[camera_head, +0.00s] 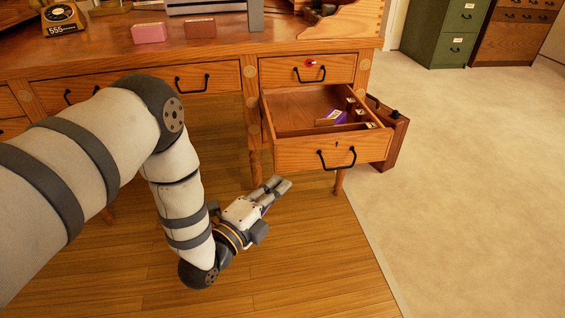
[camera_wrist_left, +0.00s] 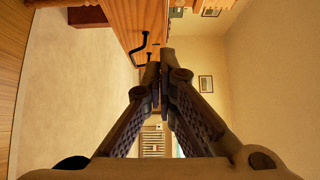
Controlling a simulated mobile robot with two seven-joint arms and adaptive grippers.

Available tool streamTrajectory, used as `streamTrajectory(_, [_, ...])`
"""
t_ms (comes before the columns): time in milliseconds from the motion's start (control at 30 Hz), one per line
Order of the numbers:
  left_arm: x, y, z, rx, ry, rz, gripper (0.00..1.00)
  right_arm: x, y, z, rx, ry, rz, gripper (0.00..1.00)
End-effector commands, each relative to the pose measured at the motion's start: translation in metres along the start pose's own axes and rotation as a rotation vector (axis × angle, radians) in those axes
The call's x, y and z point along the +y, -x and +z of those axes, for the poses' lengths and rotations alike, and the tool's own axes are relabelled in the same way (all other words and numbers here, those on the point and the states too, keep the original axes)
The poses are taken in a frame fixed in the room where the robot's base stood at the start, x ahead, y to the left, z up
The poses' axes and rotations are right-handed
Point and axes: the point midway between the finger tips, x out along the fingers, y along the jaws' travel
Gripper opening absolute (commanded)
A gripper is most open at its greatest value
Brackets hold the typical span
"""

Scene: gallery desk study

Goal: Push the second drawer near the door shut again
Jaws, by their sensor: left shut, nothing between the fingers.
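The second drawer (camera_head: 331,152) of the wooden desk's right column is pulled well out, below a closed top drawer (camera_head: 320,69). Its front has a black bar handle (camera_head: 337,159) and a small keyhole. Inside lie a purple item and some small pale items. My left gripper (camera_head: 283,184) is shut and empty, in front of and below the drawer front, left of its handle and apart from it. In the left wrist view the shut fingertips (camera_wrist_left: 159,72) point past a wooden drawer front with its black handle (camera_wrist_left: 138,50). My right gripper is not in view.
A dark wooden bin (camera_head: 392,135) stands right of the open drawer. A green cabinet (camera_head: 445,35) stands behind. The floor in front is clear.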

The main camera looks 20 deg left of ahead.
Motion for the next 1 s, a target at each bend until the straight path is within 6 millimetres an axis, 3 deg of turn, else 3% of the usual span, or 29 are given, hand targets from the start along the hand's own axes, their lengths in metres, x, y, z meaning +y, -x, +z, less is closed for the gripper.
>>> streamTrajectory(400, [0.004, -0.086, 0.007, -0.005, 0.002, 0.004, 0.00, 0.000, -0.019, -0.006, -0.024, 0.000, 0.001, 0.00])
streamTrajectory(600, [0.003, -0.104, 0.025, -0.002, 0.003, 0.005, 0.00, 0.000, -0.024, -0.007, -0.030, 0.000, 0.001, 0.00])
streamTrajectory(1000, [0.002, -0.108, 0.029, -0.001, 0.004, 0.005, 0.00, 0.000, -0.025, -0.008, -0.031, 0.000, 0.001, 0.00])
